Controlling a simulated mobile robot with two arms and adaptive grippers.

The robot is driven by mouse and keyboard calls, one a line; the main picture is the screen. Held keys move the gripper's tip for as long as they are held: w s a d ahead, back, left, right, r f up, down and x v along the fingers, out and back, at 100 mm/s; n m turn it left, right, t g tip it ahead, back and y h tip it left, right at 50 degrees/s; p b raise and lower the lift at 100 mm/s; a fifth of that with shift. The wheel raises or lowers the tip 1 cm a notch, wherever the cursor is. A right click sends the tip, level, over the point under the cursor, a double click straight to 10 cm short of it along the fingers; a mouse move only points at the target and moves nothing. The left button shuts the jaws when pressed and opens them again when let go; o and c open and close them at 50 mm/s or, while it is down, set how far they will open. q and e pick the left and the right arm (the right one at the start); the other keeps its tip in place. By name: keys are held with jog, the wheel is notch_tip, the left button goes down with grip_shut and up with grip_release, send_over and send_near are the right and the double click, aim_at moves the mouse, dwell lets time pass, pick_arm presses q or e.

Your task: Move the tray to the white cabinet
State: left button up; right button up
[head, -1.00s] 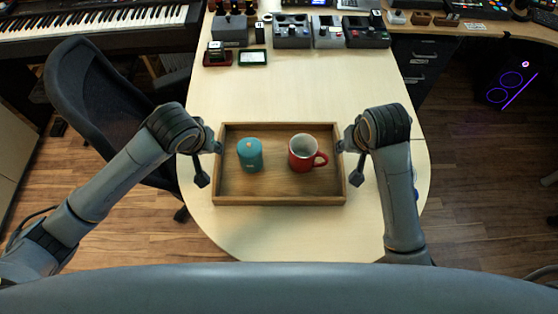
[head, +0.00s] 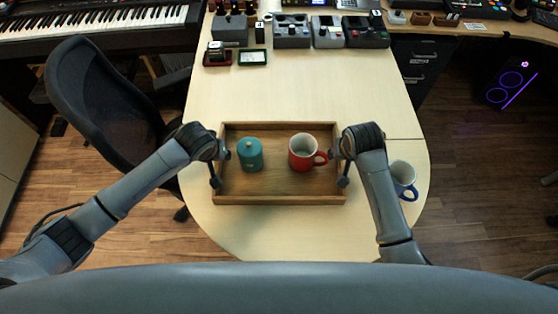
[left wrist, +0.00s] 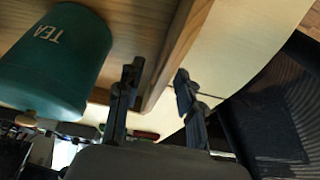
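The wooden tray (head: 282,199) lies on the pale table. A teal lidded canister (head: 250,155) and a red mug (head: 302,153) stand in it. My left gripper (head: 218,166) is at the tray's left wall. In the left wrist view its fingers (left wrist: 158,78) are spread, one inside and one outside the wooden wall (left wrist: 178,55); the canister marked TEA (left wrist: 58,60) is beside them. My right gripper (head: 339,166) is at the tray's right wall with its fingers apart; its contact with the wall is unclear. The white cabinet is not clearly identifiable.
A white mug with a blue handle (head: 402,179) stands right of my right arm. Several devices (head: 330,32) line the table's far end. A black chair (head: 100,100) is at the left.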

pick_arm(q)
jog(key=shift+c, duration=0.2)
pick_arm(e)
jog(key=shift+c, duration=0.2)
pick_arm(q)
grip_shut()
pick_arm(e)
grip_shut()
pick_arm(q)
jog(key=shift+w+r, duration=0.1)
jog(key=shift+r, duration=0.1)
pick_arm(e)
jog(key=shift+r, duration=0.15)
